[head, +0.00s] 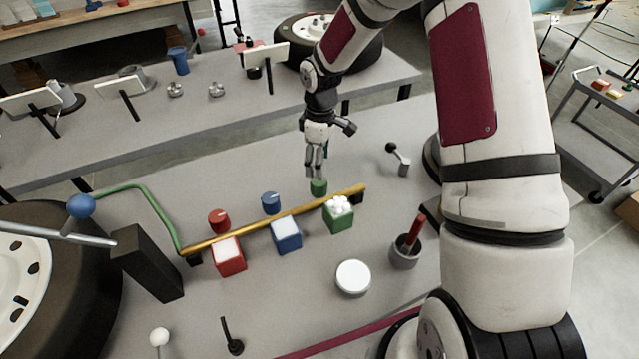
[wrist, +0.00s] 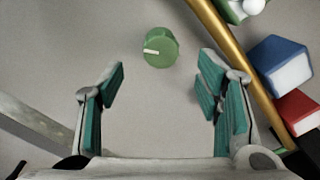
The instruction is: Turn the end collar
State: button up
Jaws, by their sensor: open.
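A row of three round knobs or collars stands behind a brass rail: a red one (head: 219,221), a blue one (head: 271,203) and a green one (head: 318,187) at the right end. My gripper (head: 316,174) points down just above the green one. In the wrist view the green collar (wrist: 160,48) lies ahead of my open, empty gripper (wrist: 162,75), roughly centred between the teal-padded fingers. Its white mark points left. I see no contact, and the exact height gap is unclear.
The brass rail (head: 290,216) runs close beside the collars, with red (head: 229,257), blue (head: 287,236) and green (head: 338,216) boxes in front. A small lever (head: 399,158) stands to the right. A grey cup (head: 405,254) and a white disc (head: 353,278) sit nearer.

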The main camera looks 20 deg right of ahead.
aim_at(319, 184)
notch_tip(319, 184, down, 9)
jog(key=shift+s+a+p, duration=0.15)
jog(key=shift+p, duration=0.2)
jog(key=c, duration=1.2)
